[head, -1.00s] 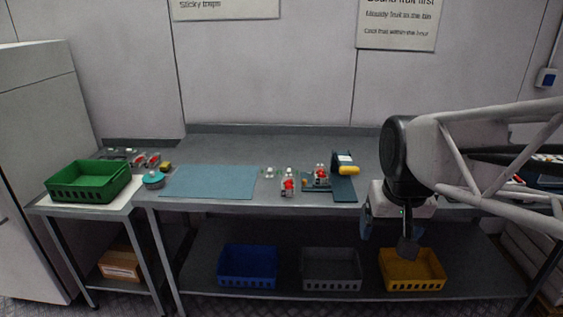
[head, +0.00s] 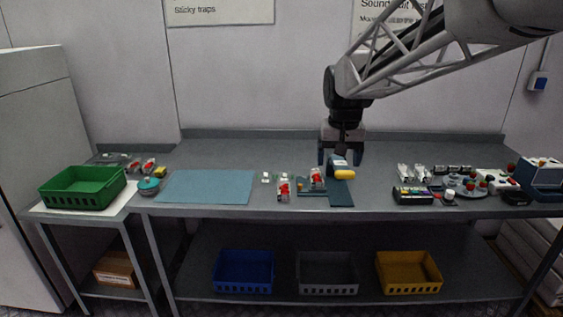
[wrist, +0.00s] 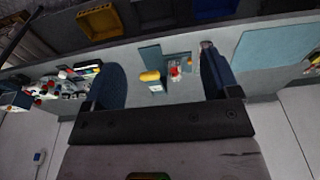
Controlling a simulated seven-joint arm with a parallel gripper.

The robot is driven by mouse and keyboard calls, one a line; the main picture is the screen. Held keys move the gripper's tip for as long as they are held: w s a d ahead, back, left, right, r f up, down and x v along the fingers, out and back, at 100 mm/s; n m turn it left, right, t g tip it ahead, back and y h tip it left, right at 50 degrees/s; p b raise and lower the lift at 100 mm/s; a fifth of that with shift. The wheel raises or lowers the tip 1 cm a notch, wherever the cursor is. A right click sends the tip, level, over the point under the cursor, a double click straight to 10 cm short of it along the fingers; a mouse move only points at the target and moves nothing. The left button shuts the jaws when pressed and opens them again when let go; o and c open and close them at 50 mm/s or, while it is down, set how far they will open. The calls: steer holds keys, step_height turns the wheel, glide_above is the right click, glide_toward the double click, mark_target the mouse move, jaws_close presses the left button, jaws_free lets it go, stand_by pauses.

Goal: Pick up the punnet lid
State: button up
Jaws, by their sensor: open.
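My gripper (head: 341,160) is open and empty, above the back part of the bench, behind a blue stand (head: 341,195) with a yellow roll (head: 344,174). In the wrist view my gripper (wrist: 160,58) has its two blue fingers spread wide. Between them, farther off, the yellow roll (wrist: 150,76) and a punnet with red fruit (wrist: 175,72) show. Two clear punnets with red fruit, one in front (head: 283,189) and one on the stand (head: 317,178), stand left of my gripper. Small clear pieces with white tops (head: 267,177) lie beside them. I cannot tell for sure which is the punnet lid.
A blue mat (head: 207,187) covers the bench's left middle. A green crate (head: 83,190) stands on the left side table. Clear and dark packs and a plate (head: 467,190) of fruit crowd the right. Blue, grey and yellow crates (head: 408,285) sit on the lower shelf.

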steer(key=w+a+f, duration=0.1)
steer(key=w+a, duration=0.1)
steer(key=w, duration=0.5)
steer(key=w+a+f, duration=0.1)
steer(key=w+a, duration=0.2)
steer(key=w, duration=0.4)
steer(key=g, duration=0.2)
glide_above(265, 181)
step_height(265, 181, down, 22)
steer(key=shift+r, duration=0.25)
steer(key=shift+f, duration=1.3)
steer(key=shift+w+f, duration=0.15)
steer(key=shift+f, duration=2.45)
